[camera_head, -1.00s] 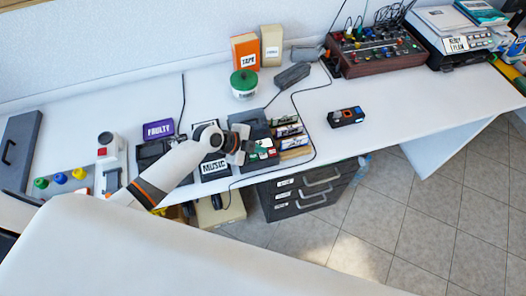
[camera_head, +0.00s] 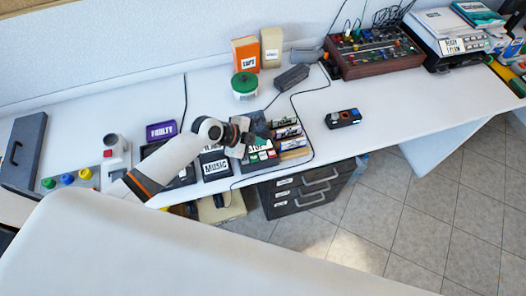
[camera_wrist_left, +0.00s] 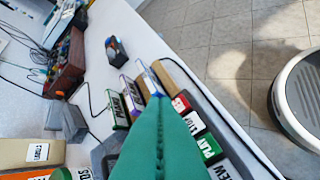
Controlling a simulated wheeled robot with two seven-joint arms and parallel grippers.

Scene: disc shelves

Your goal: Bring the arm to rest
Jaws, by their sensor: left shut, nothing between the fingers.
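My left arm reaches in from the left over the desk. My left gripper (camera_head: 258,132) is above the black player with labelled keys, near the row of cases. In the left wrist view the green fingers of the left gripper (camera_wrist_left: 160,110) are pressed together along a seam, with nothing between them. The STOP and PLAY keys (camera_wrist_left: 193,122) show just beside the fingers in that view. Whether the fingers touch the player cannot be told. My right gripper is not in view.
Several upright cases (camera_head: 290,135) stand right of the player, and a MUSIC bin (camera_head: 215,168) left of it. A green-lidded tub (camera_head: 244,87), an orange TAPE box (camera_head: 245,53) and a FAULTY bin (camera_head: 160,131) stand behind.

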